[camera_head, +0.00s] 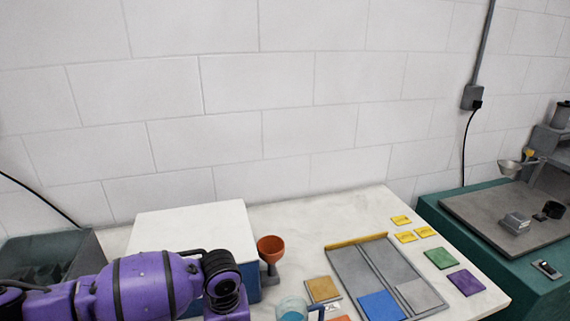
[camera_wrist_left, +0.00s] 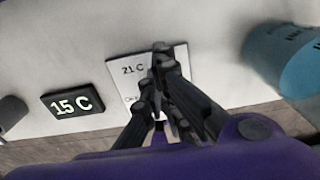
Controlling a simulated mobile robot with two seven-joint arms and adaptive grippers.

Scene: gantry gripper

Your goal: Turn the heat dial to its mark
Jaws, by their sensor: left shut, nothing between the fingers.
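In the left wrist view my left gripper (camera_wrist_left: 162,52) is shut and empty, with its dark fingers in front of a white card (camera_wrist_left: 128,70) marked "21 C". A second line on the card is partly hidden by the fingers. Beside the card is a black display (camera_wrist_left: 73,104) reading "15 C". A dark grey rounded piece (camera_wrist_left: 12,113) is cut off at the left edge; I cannot tell whether it is the heat dial. No dial is clearly visible elsewhere. In the head view my purple left arm comes in from the left, and its fingers are not visible. My right gripper is in neither view.
A blue cylinder with dark lettering (camera_wrist_left: 287,58) stands close right of my left gripper. In the head view a white-topped box (camera_head: 190,228), an orange cup (camera_head: 270,247), a grey tray (camera_head: 373,258) and several coloured tiles are on the pale table. A teal bench (camera_head: 440,215) stands right.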

